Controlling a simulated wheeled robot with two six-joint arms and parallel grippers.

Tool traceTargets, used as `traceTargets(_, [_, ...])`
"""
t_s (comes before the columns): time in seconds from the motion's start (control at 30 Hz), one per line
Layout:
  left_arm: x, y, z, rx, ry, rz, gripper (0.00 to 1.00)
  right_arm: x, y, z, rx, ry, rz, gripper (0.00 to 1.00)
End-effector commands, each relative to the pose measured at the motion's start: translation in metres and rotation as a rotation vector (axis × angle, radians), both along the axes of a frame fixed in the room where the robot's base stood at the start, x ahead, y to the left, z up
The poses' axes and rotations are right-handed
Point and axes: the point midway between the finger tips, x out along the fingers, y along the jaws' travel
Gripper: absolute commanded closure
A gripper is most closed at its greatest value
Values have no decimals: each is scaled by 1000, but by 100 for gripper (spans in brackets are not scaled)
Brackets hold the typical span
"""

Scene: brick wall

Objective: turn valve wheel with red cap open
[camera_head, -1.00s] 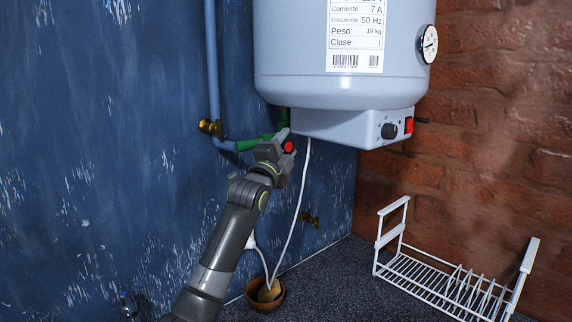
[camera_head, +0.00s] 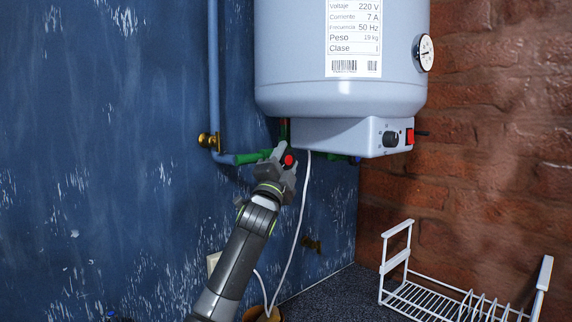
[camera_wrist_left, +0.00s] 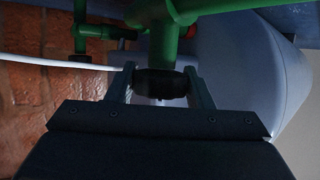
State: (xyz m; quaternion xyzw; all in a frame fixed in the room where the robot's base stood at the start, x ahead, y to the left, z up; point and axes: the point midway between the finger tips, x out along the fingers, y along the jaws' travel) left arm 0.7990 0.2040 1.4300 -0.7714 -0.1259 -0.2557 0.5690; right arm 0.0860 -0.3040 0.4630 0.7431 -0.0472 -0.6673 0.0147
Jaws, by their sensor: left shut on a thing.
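The valve wheel's red cap (camera_head: 288,160) shows under the left side of the water heater, by the green pipe (camera_head: 250,157). My left gripper (camera_head: 284,157) reaches up from below, with its fingers closed around the wheel. In the left wrist view, the dark, ribbed wheel (camera_wrist_left: 161,83) sits between the two fingers, below the green pipe fitting (camera_wrist_left: 170,20). The fingers hide much of the wheel in the head view. My right gripper is not in view.
The grey water heater (camera_head: 340,95) hangs just above the wheel. A white cable (camera_head: 297,205) runs down close beside my left gripper. A white dish rack (camera_head: 405,262) stands at the lower right.

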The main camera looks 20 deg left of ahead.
Motion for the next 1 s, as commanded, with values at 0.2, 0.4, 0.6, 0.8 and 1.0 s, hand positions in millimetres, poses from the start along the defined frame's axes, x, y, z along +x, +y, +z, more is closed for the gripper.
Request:
traceTargets(0.2, [0, 0, -1, -1, 4, 0, 76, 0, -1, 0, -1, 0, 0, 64])
traceTargets(0.4, [0, 0, -1, -1, 3, 1, 36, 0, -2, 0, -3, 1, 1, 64])
traceTargets(0.6, [0, 0, 0, 0, 2, 0, 34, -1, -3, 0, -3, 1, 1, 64])
traceTargets(0.8, [-3, 1, -3, 0, 0, 1, 34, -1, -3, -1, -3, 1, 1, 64])
traceTargets(1.0, [-19, 3, -16, 0, 1, 1, 34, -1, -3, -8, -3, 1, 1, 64])
